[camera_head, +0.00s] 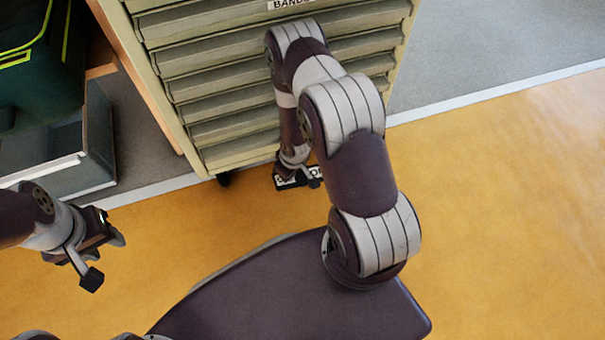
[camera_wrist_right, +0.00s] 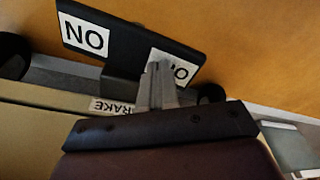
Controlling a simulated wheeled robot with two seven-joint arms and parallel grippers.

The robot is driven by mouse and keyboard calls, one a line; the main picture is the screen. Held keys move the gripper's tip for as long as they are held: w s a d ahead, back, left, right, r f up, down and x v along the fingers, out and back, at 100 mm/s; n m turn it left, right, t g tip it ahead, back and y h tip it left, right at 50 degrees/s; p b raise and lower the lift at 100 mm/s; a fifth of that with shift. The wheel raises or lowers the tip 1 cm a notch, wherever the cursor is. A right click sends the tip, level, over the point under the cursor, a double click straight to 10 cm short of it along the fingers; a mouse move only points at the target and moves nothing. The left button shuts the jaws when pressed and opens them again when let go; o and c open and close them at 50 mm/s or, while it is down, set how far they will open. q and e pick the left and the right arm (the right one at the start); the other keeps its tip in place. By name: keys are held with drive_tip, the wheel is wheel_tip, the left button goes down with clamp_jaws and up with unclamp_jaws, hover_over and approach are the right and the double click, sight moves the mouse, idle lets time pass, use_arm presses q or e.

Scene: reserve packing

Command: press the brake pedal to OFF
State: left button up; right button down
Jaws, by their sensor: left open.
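The brake pedal (camera_wrist_right: 125,45) is a dark plate low on the cabinet. In the right wrist view it appears upside down, with a white ON label (camera_wrist_right: 85,36) on its left half and a second white label (camera_wrist_right: 180,71) on its right half, partly hidden by my fingers. A BRAKE label (camera_wrist_right: 112,106) is on the cabinet's bottom edge. My right gripper (camera_wrist_right: 160,72) is shut and empty, its tips over the right-hand label; I cannot tell whether they touch. In the head view the pedal (camera_head: 285,183) is partly covered by my right arm. My left gripper (camera_head: 117,237) is open and empty, away from the pedal.
The green drawer cabinet (camera_head: 215,90) stands on casters (camera_head: 223,179) behind the pedal. A grey box (camera_head: 95,140) and a dark green container (camera_head: 40,70) are at the left. The orange floor (camera_head: 510,220) is clear to the right.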

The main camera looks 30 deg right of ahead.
drive_tip(key=shift+f, duration=0.45)
drive_tip(key=shift+r, duration=0.1)
wheel_tip(320, 180, up, 7)
drive_tip(key=p, duration=0.6)
drive_tip(key=shift+p, duration=0.35)
drive_tip(key=shift+s, duration=0.1)
